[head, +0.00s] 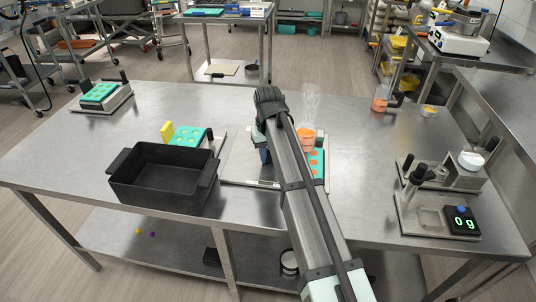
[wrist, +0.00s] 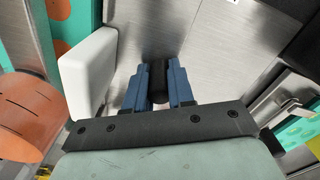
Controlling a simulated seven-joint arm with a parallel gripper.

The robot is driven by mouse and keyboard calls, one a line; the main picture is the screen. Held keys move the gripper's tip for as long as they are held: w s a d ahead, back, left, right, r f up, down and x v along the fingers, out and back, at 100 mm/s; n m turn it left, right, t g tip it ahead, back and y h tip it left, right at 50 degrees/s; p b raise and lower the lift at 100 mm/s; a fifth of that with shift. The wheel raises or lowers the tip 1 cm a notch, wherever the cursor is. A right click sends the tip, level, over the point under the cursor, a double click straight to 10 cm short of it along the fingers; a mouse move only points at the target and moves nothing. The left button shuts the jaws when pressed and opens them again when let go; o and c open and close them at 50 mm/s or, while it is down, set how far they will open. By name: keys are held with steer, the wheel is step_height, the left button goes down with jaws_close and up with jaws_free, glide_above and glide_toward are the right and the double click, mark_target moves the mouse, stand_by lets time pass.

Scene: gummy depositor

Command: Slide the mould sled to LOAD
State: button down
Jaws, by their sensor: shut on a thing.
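My gripper (wrist: 157,85) shows in the wrist view with its blue fingers closed around an upright black knob (wrist: 158,70). In the head view only a bit of the blue fingers (head: 264,155) shows, left of my arm. A teal mould with orange-filled cavities (head: 317,165) lies right of my arm, partly hidden by it; its corner shows at upper left in the wrist view (wrist: 62,18). The sled itself is mostly hidden, and I cannot tell how the knob joins it. A clear hopper with orange content (head: 307,138) stands above the mould. No LOAD mark is readable.
A black bin (head: 163,193) stands left of the metal plate (head: 236,160). Another teal mould (head: 188,136) with a yellow piece (head: 167,132) sits behind the bin. A white block (wrist: 88,72) is close to the left finger.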

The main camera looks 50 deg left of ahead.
steer(key=s+a, duration=0.8)
steer(key=shift+s+a, duration=0.3)
steer(key=shift+a, duration=0.05)
steer(key=c, duration=1.2)
jaws_free()
steer(key=shift+s, duration=0.1)
steer(key=shift+c, duration=0.2)
steer(key=shift+o, duration=1.4)
step_height(320, 180, up, 14)
steer(key=shift+f, duration=0.1)
